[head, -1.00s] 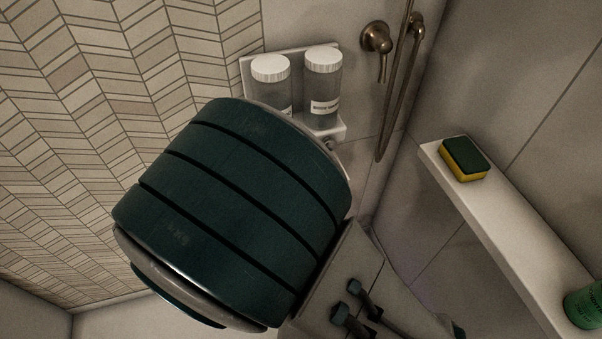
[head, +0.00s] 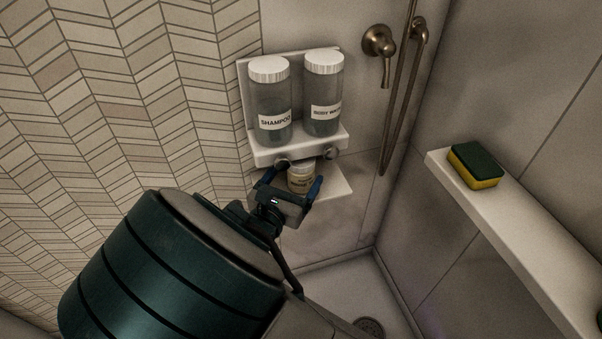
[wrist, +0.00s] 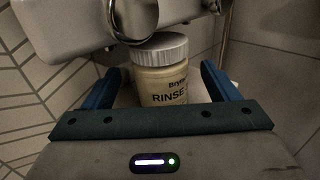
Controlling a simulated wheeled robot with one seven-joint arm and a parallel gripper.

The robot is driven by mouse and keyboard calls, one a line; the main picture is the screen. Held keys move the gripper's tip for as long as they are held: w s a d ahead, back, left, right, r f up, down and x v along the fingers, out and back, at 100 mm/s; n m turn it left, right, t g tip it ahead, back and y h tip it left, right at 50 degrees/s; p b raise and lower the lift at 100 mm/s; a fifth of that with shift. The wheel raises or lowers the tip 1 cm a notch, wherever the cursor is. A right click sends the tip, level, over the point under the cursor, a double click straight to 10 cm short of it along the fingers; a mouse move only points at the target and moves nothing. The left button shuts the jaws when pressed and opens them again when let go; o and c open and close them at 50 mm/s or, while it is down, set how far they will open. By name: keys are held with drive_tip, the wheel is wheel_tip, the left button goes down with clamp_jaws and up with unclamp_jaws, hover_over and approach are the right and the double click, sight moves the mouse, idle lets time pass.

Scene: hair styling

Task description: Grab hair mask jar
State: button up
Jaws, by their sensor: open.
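The hair mask jar (head: 301,178) is a small jar of cream colour with a ribbed, light grey lid. It stands on the lower white shelf (head: 334,187), under the upper shelf. In the wrist view the jar (wrist: 161,75) stands upright between my two blue fingers, its label partly reading "RINSE". My gripper (head: 288,182) is open, with one finger on each side of the jar. In the wrist view a gap shows between the jar and each finger of my gripper (wrist: 163,88). The jar's lower part is hidden behind the gripper body.
Shampoo (head: 270,100) and body wash (head: 323,92) bottles stand on the upper shelf (head: 300,146), close above the jar. Its round ring fitting (wrist: 131,15) hangs near the lid. A brass shower valve (head: 379,42) is to the right. A sponge (head: 474,165) lies on a right ledge (head: 520,237).

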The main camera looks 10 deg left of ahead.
drive_tip(key=b+x, duration=0.1)
drive_tip(key=x, duration=0.3)
drive_tip(key=shift+w+f, duration=0.1)
drive_tip(key=shift+w+d, duration=0.2)
drive_tip(key=shift+w, duration=0.3)
drive_tip(key=c, duration=1.2)
drive_tip(key=shift+o, duration=0.2)
drive_tip(key=shift+r, duration=0.2)
